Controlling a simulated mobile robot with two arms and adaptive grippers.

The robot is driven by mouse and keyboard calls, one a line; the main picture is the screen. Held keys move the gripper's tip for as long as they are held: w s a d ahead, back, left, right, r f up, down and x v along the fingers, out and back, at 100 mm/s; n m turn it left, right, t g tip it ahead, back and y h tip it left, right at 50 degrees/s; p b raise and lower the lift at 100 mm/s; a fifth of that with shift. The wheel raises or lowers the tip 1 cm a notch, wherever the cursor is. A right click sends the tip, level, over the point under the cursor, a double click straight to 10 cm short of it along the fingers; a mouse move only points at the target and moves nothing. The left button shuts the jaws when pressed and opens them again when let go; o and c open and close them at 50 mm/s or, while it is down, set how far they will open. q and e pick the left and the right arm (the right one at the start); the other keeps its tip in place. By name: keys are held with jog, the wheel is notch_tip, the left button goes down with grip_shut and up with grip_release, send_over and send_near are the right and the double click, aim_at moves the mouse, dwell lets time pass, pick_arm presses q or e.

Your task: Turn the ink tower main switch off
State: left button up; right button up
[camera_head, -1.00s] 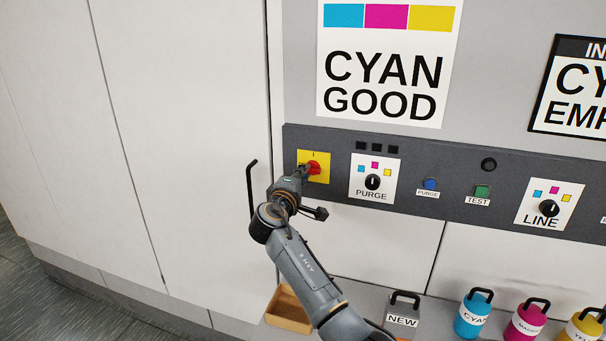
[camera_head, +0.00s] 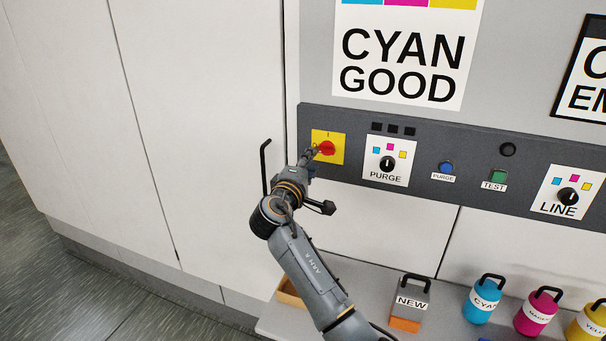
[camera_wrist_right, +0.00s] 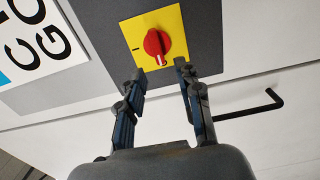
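The ink tower main switch is a red knob (camera_head: 327,148) on a yellow plate (camera_head: 336,136), at the left end of the dark grey control strip. In the wrist view, the knob (camera_wrist_right: 157,43) has a white pointer mark at its lower edge, turned away from the "I" at the plate's left. My right gripper (camera_head: 312,156) is just below left of the knob in the head view. Its fingers (camera_wrist_right: 159,70) are apart and empty in the wrist view, with a gap between them and the knob. My left gripper is not in view.
A black door handle (camera_head: 264,165) stands close left of my right gripper. Right of the switch are the PURGE dial (camera_head: 387,163), a blue button (camera_head: 446,167) and a green button (camera_head: 498,177). A NEW container (camera_head: 411,300) and coloured bottles (camera_head: 482,300) stand below.

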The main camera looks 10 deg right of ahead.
jog(key=v, duration=0.7)
